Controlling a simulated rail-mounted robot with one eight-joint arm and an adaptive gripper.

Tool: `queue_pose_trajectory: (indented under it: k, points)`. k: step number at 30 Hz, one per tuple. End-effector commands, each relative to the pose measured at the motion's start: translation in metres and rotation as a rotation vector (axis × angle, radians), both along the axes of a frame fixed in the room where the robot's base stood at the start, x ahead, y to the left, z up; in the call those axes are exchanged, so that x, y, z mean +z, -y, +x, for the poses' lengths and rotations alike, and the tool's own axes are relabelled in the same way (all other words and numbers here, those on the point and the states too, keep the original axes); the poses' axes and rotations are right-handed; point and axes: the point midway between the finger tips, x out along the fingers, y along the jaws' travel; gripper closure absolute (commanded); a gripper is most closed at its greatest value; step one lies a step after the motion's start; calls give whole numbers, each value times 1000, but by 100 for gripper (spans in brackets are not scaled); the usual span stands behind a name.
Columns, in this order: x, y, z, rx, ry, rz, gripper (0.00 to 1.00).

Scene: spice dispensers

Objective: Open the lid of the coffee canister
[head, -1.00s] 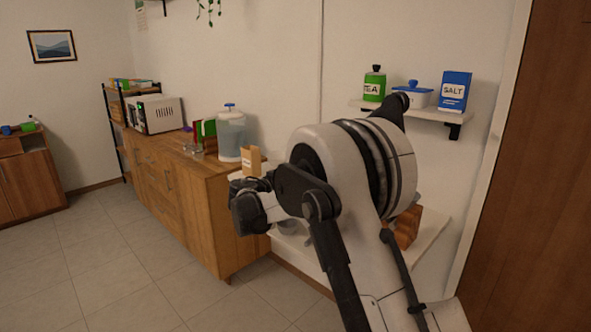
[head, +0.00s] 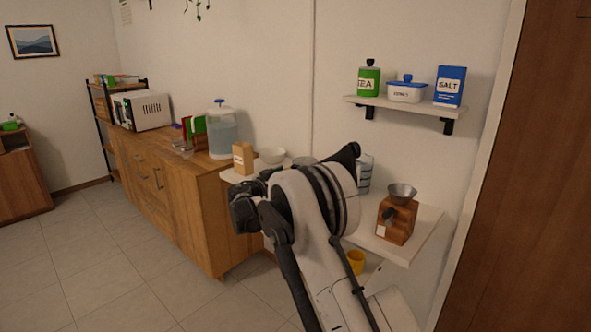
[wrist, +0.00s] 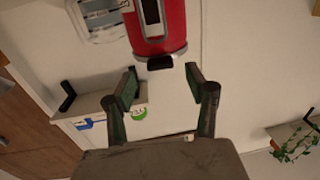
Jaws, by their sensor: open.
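In the wrist view a red canister (wrist: 157,28) with a dark window in a pale frame stands at the top, apparently upside down in this picture. I take it for the coffee canister, though no label is readable. A black knob (wrist: 160,62) sits on its pale-rimmed lid end. My gripper (wrist: 161,76) is open, its two fingers spread to either side just short of the knob, with nothing between them. I see no clear contact. In the head view the red canister cannot be made out, and my arm covers part of the lower shelf.
The lower shelf (head: 425,224) holds a wooden grinder (head: 396,222) with a metal bowl, a clear measuring jug (head: 365,176) and a white bowl (head: 272,155). The upper shelf (head: 400,105) holds the tea canister (head: 368,82), a lidded dish (head: 406,92) and the salt box (head: 449,87).

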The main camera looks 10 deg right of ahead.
Motion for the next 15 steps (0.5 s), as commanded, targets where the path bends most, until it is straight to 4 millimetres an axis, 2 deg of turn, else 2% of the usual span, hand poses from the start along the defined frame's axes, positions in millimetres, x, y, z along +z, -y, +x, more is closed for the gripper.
queue_pose_trajectory:
  k: [6,15]
  points:
    - [0,27,24,-2,0,0,49]
    - [0,40,38,0,0,0,49]
